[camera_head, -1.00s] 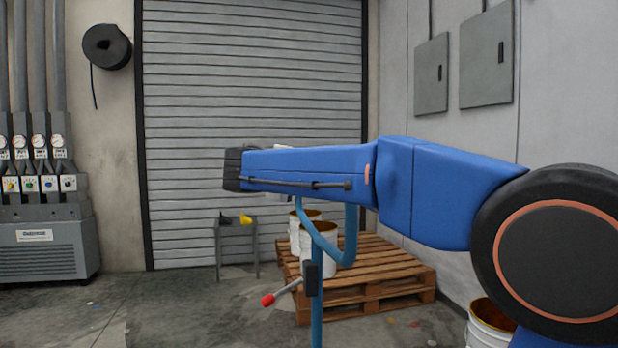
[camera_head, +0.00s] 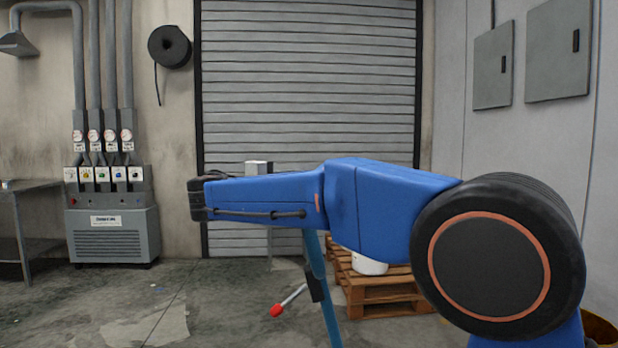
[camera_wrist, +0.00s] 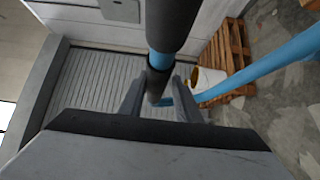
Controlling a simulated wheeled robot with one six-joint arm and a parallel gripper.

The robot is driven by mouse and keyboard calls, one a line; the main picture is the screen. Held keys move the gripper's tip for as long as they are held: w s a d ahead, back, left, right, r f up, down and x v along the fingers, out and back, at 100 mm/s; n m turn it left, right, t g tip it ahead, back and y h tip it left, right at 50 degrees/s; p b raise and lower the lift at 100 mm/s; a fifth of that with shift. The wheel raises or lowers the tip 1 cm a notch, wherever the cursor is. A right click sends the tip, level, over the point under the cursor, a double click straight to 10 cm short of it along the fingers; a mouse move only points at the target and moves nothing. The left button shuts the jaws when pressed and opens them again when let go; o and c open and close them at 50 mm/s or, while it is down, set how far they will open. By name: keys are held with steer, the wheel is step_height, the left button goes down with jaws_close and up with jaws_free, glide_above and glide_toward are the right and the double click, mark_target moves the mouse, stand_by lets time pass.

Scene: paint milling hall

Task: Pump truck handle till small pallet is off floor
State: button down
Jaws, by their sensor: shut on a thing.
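In the wrist view my gripper (camera_wrist: 158,97) is shut on the truck handle (camera_wrist: 160,62), a blue bar with black grip sleeves. A blue tube of the handle runs off to the right there. In the head view the blue handle shaft (camera_head: 318,275) leans, its top hidden behind my blue arm; a lever with a red knob (camera_head: 276,310) sticks out on its left. My gripper is hidden in that view. The wooden pallet (camera_head: 385,308) stands behind the shaft, partly covered by my arm. Whether it touches the floor cannot be told.
A white bucket (camera_head: 369,266) stands on the pallet; my arm hides most of the load. A roller shutter (camera_head: 305,90) is behind. A grey machine with gauges (camera_head: 112,235) and a metal table (camera_head: 20,215) are at left. The floor at front left is clear.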

steer(key=shift+a+f, duration=0.65)
steer(key=shift+f, duration=0.15)
steer(key=c, duration=1.5)
jaws_free()
steer(key=shift+c, duration=0.2)
steer(key=shift+r, duration=0.25)
steer(key=v, duration=1.7)
steer(key=shift+s+r, duration=0.2)
steer(key=shift+a, duration=0.1)
